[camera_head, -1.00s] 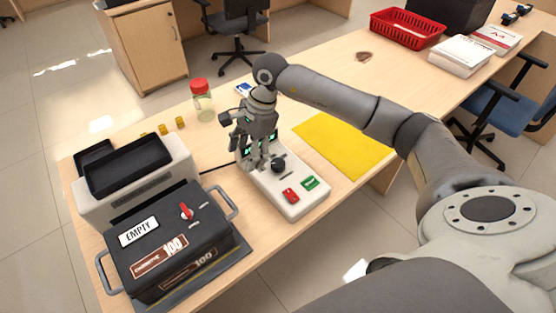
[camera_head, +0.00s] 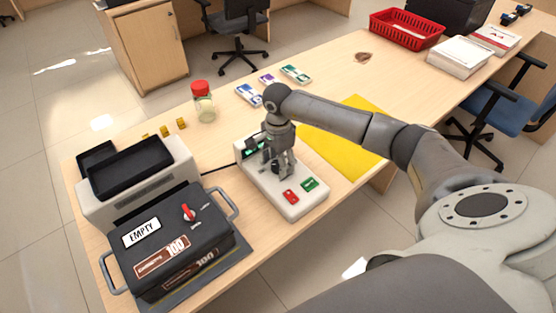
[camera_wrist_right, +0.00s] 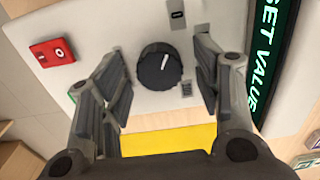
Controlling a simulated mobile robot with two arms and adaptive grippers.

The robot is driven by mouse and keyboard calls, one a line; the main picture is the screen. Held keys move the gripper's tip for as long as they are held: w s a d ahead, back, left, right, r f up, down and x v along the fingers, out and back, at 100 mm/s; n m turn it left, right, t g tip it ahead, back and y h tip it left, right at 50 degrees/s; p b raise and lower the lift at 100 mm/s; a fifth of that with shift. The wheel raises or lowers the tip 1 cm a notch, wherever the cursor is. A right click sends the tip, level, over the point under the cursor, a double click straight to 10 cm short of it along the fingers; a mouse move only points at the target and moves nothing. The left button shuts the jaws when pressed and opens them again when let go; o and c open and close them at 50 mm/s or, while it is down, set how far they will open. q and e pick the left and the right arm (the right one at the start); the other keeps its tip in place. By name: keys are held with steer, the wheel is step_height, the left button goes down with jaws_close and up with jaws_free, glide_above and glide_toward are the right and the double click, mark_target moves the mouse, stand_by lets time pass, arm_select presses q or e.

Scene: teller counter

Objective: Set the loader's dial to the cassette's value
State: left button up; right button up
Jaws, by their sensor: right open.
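The loader's control box (camera_head: 305,199), light grey, lies on the desk with a red button (camera_head: 291,196), a green button (camera_head: 310,184) and a display partly hidden by my right gripper. The black cassette (camera_head: 177,233) carries "EMPTY" and "100" labels and a red knob. My left gripper is not in view.
A grey machine with a black tray (camera_head: 130,167) stands behind the cassette. A jar with a red lid (camera_head: 204,103), banknote bundles (camera_head: 295,73) and a yellow mat (camera_head: 350,145) lie around the box. A red basket (camera_head: 407,28) and paper stacks are farther right.

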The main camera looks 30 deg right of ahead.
steer(key=shift+f, duration=0.3)
steer(key=c, duration=1)
steer(key=shift+c, duration=0.2)
